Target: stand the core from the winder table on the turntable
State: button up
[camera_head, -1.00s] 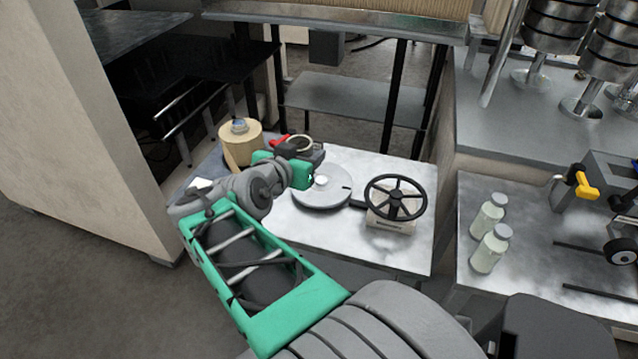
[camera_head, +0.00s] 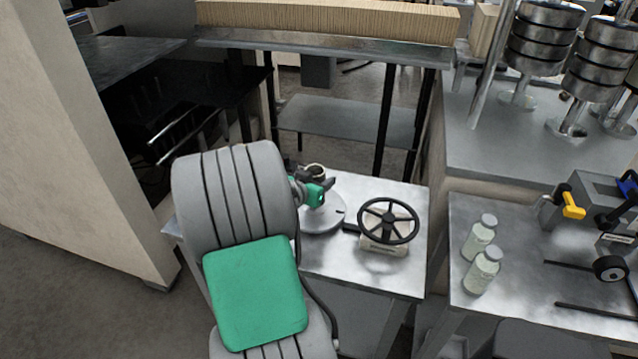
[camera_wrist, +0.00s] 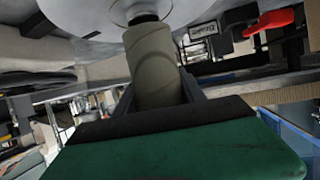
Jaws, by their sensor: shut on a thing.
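The core (camera_wrist: 155,65) is a pale tan tube held between my gripper's dark jaws in the wrist view. In the wrist view the core's far end is close to a dark stub on a pale disc (camera_wrist: 120,10). I cannot tell whether they touch. My arm hides the table's left part.
A black handwheel (camera_head: 388,221) on a pale block stands right of the turntable. Two bottles (camera_head: 481,262) stand on the right-hand table. A red handle (camera_wrist: 268,22) shows in the wrist view. The table's front (camera_head: 350,272) is bare.

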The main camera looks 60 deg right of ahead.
jog(key=shift+f, duration=1.2)
jog(key=o, duration=1.4)
jog(key=shift+r, duration=0.1)
jog(key=shift+c, duration=0.2)
